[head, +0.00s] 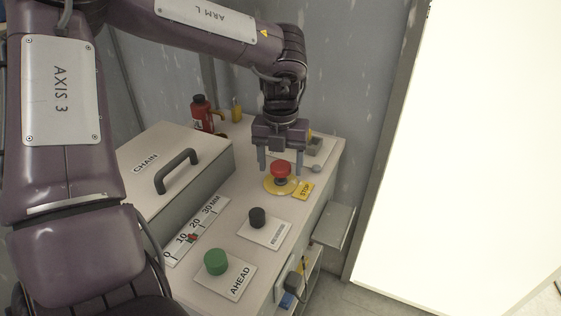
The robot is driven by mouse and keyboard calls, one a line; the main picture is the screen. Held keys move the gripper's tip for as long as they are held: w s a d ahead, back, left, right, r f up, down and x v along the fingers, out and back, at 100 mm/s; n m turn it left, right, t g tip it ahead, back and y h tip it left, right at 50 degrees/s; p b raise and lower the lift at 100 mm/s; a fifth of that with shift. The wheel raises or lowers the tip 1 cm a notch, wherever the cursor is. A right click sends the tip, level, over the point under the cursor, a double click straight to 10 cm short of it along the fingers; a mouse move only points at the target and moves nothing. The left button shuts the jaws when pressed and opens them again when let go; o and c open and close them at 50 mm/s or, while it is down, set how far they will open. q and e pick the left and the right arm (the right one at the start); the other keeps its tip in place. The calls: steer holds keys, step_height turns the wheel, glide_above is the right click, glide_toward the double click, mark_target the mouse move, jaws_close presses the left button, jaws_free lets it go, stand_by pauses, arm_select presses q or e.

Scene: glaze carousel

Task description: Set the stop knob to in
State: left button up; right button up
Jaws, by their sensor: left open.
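The stop knob (280,170) is a red mushroom button on a dark stem over a round yellow plate (271,188), with a yellow STOP label (303,190) beside it. A dark gap shows between the red head and the plate. My left gripper (283,165) points down over the knob, open, with one finger to the left of the red head and the other to its right. I cannot tell whether the fingers touch it. My right gripper is not in view.
A green AHEAD button (216,261) and a black knob (258,217) stand nearer on the same panel. A box with a handle, marked CHAIN (190,160), is to the left, by a scale (196,230). A red bottle (202,114) stands behind. A bright white panel (460,160) is right.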

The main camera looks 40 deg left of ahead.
mark_target(280, 166)
arm_select(q)
steer(key=shift+r, duration=0.45)
step_height(280, 166, up, 7)
steer(key=shift+f+p, duration=0.1)
steer(key=shift+p, duration=0.45)
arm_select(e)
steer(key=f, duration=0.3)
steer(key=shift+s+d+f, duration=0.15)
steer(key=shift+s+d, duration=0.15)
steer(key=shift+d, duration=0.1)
